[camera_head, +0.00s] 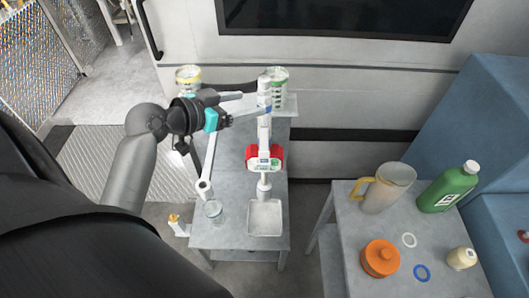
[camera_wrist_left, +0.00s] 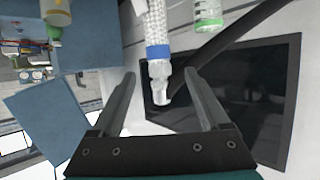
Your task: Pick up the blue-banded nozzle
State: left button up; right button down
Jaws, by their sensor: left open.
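The blue-banded nozzle (camera_head: 265,90) is white with a blue band and stands at the top of a white hose arm above the red reel in the head view. In the left wrist view the nozzle (camera_wrist_left: 160,80) hangs from a pale braided hose, its blue band just above a clear tip. My left gripper (camera_head: 250,104) is open beside the nozzle, reaching in from the left. In the wrist view the nozzle tip shows between the two fingers (camera_wrist_left: 160,80), with clear space on both sides. Contact is not visible. My right gripper is not in view.
Green-banded (camera_head: 278,90) and yellow-banded (camera_head: 188,73) containers stand behind. A right table holds a pitcher (camera_head: 391,189) and green bottle (camera_head: 449,190).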

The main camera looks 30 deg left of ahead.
aim_at(259, 100)
pick_arm(q)
jog(key=shift+p+x, duration=0.55)
jog(key=shift+x, duration=2.05)
jog(key=shift+d, duration=0.1)
grip_shut()
jog(key=shift+r, duration=0.2)
